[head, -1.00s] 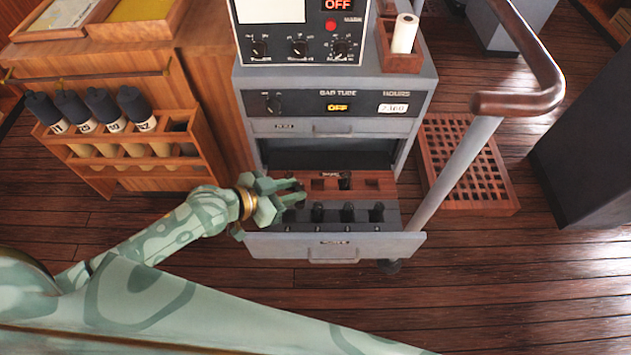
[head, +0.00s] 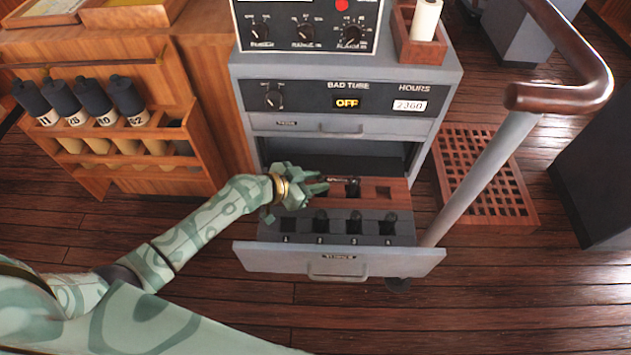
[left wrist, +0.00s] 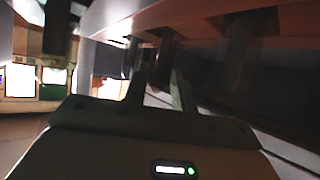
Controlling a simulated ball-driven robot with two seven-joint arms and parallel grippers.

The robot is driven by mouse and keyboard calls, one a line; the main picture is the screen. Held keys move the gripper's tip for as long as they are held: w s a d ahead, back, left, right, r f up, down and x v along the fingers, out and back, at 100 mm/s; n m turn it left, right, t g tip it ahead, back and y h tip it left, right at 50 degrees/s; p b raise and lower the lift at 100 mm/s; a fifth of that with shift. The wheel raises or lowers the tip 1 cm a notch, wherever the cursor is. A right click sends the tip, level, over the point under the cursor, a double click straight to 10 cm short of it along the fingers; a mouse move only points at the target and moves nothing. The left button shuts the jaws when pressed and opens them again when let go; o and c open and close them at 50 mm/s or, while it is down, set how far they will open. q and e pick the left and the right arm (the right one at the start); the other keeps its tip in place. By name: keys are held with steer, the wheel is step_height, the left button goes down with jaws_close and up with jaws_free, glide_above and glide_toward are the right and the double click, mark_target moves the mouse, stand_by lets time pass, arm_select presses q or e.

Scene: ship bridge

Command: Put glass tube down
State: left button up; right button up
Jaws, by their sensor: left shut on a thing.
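My left gripper (head: 318,187) is shut at the left end of a reddish wooden block (head: 384,191) in the open drawer. The glass tube in its jaws is mostly hidden by the fingers, and its tilt cannot be told. In the left wrist view the fingers (left wrist: 158,92) are dark and blurred, close under a wooden surface. A dark tube (head: 352,188) stands in the block's middle hole, just right of the gripper. The grey rack (head: 304,238) in front has an empty first hole (head: 288,226); dark tubes stand in its holes 2, 3 and 4. My right gripper is not in view.
The open drawer (head: 340,262) juts from a grey cabinet (head: 350,65) whose panel reads BAD TUBE OFF. A handrail (head: 480,175) rises at the right. A wooden rack (head: 135,160) with several dark-capped cylinders stands at the left.

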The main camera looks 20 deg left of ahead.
arm_select(q)
steer(key=shift+f, duration=0.15)
steer(key=o, duration=0.7)
steer(key=shift+r, duration=0.35)
steer(key=p+v, duration=0.2)
steer(key=v, duration=1)
steer(key=shift+p, duration=0.35)
steer(key=shift+f, duration=0.15)
